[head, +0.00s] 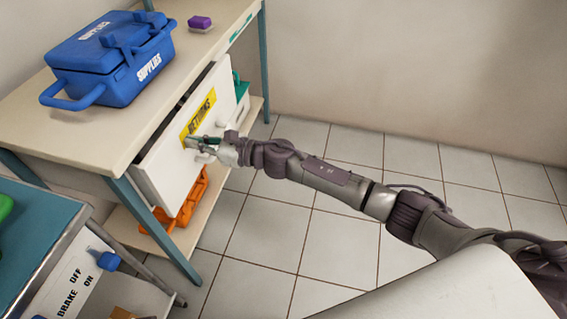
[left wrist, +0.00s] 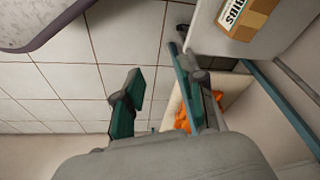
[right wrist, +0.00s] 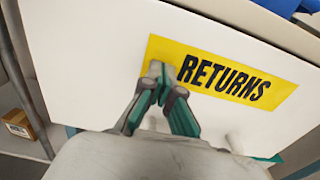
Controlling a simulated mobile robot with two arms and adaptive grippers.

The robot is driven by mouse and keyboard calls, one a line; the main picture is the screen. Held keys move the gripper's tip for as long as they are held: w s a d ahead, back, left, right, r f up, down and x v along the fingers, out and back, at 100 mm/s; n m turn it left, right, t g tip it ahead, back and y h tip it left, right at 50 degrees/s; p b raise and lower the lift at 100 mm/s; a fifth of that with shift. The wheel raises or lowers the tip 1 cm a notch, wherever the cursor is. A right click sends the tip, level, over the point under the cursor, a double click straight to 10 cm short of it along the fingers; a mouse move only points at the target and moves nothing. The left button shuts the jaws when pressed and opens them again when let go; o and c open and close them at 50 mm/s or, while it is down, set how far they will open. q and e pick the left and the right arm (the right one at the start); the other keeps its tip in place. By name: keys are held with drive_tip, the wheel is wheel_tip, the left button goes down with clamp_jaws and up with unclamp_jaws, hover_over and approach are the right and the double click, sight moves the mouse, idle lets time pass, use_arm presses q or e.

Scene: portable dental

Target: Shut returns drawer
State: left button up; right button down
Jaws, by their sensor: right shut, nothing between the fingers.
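The returns drawer (head: 168,178) is a white drawer front with a yellow RETURNS label (head: 198,117), set under the wooden tabletop. It stands out from the table, with a dark gap along its top edge. In the right wrist view the drawer front (right wrist: 90,60) fills most of the picture. My right gripper (head: 191,143) is shut and empty, with its fingertips at the lower edge of the label; in its wrist view the tips (right wrist: 158,72) are at or very near the drawer face. My left gripper (left wrist: 155,85) shows only in its own wrist view, fingers apart over the floor.
A blue SUPPLIES case (head: 110,62) and a purple item (head: 199,22) sit on the tabletop. Orange (head: 187,207) and green (head: 239,85) things are on the lower shelf. A teal-topped cart (head: 35,225) stands at the left. The tiled floor at right is clear.

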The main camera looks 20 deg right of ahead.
sight(180, 140)
drive_tip(key=b+x, duration=0.1)
drive_tip(key=x, duration=0.3)
drive_tip(key=shift+w+a+f, duration=0.1)
drive_tip(key=shift+a, duration=0.05)
drive_tip(key=shift+w+a+b, duration=0.25)
drive_tip(key=shift+b, duration=0.15)
use_arm(q)
drive_tip(key=v, duration=0.6)
drive_tip(key=shift+r, duration=0.25)
use_arm(e)
drive_tip(key=shift+r, duration=0.4)
